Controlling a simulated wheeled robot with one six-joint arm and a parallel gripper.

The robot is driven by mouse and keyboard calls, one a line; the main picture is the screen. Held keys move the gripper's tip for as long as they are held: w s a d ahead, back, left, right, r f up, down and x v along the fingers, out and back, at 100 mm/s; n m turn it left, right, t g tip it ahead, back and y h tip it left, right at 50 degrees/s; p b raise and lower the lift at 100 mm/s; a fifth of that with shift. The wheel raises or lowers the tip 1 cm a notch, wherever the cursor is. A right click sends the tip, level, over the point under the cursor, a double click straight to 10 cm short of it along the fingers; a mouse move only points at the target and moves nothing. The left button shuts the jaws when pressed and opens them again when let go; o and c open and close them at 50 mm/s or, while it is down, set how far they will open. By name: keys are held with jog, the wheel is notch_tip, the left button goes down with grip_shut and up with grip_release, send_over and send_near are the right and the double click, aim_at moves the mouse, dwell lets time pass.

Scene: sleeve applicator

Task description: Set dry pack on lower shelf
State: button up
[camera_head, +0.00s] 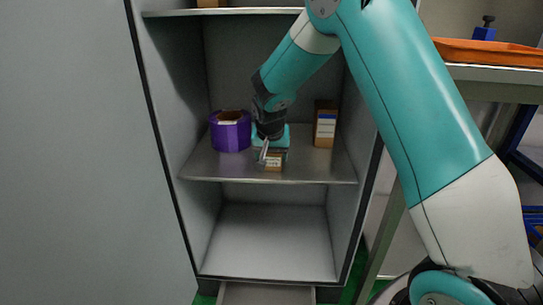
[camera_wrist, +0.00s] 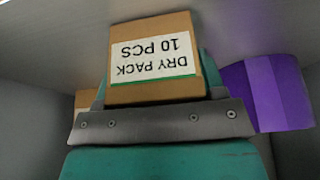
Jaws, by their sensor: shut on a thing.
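The dry pack (camera_head: 273,163) is a small brown box with a white label. In the wrist view the dry pack (camera_wrist: 152,60) shows its label upside down, reading "DRY PACK 10 PCS". My gripper (camera_head: 268,154) is shut on it, inside the open cabinet at the middle shelf (camera_head: 215,170). The pack is close to the shelf's front edge; I cannot tell whether it touches the shelf. The lower compartment floor (camera_head: 268,245) is bare.
A purple roll (camera_head: 230,132) stands left of my gripper on the middle shelf, and a brown box (camera_head: 325,125) stands to the right. An upper shelf (camera_head: 240,12) is above. An orange tray (camera_head: 490,52) lies on a bench outside, at right.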

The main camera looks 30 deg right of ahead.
jog(key=shift+f, duration=0.1)
jog(key=o, duration=1.1)
jog(key=p+v, duration=0.4)
jog(key=v, duration=0.8)
jog(key=s+a+r+n+g+y, duration=0.1)
jog(key=s+a+n, duration=0.3)
jog(key=s, duration=0.6)
jog(key=s+a+r+n+g+y, duration=0.1)
jog(key=s+a+r+n+y, duration=0.2)
jog(key=s, duration=0.7)
jog(key=s+a+r+n+g+y, duration=0.1)
jog(key=s+a+r+n+y, duration=0.1)
jog(key=s+a+n, duration=0.5)
jog(key=shift+s+a+g+y, duration=0.2)
jog(key=shift+s+a, duration=0.55)
jog(key=shift+s, duration=0.2)
jog(key=shift+s+a+g+y, duration=0.2)
jog(key=shift+s+a, duration=0.55)
jog(key=shift+s, duration=0.15)
